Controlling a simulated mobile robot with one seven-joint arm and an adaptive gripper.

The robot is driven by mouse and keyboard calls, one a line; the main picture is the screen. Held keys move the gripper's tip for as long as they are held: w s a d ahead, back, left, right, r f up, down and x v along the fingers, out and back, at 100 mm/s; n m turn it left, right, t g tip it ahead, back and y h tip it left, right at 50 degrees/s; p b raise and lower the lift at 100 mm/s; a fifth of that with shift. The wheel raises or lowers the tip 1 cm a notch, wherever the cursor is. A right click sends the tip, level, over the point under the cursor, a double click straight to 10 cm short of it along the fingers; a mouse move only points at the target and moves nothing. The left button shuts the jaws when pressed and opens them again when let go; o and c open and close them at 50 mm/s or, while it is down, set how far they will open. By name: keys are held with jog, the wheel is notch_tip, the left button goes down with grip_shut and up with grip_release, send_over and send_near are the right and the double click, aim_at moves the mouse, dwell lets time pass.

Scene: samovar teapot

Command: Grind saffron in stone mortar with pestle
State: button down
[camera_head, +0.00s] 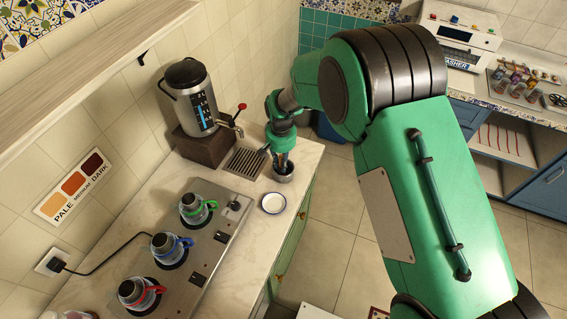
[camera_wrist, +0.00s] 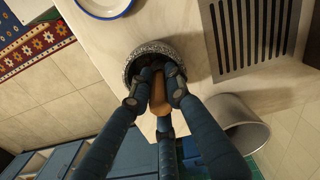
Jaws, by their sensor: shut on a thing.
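The stone mortar (camera_head: 285,178) stands near the counter's front edge, right of the drain grate. In the wrist view it is a grey speckled bowl (camera_wrist: 133,63). My gripper (camera_head: 281,160) is above the mortar, pointing down, with its fingertips at the bowl's opening. In the wrist view, the dark fingers of my gripper (camera_wrist: 156,82) are closed around a tan, wood-coloured pestle (camera_wrist: 160,106). The pestle's lower end is hidden by the fingers and the bowl, so I cannot tell whether it touches the bottom. No saffron can be made out.
A white saucer with a blue rim (camera_head: 273,203) lies close to the mortar. The drain grate (camera_head: 245,162) and samovar (camera_head: 191,98) are behind-left. A hotplate (camera_head: 184,245) with several small teapots fills the left counter. A grey metal cylinder (camera_wrist: 243,125) is near my fingers.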

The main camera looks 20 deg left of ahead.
jog(key=shift+d, duration=0.1)
dwell(0.3)
jog(key=shift+s+d, duration=0.45)
jog(key=shift+d, duration=0.3)
jog(key=shift+f, duration=0.1)
jog(key=shift+w, duration=0.1)
jog(key=shift+w, duration=0.9)
jog(key=shift+a, duration=0.1)
jog(key=shift+s+a, duration=0.55)
jog(key=shift+a, duration=0.2)
jog(key=shift+s+d, duration=0.1)
jog(key=shift+d, duration=0.05)
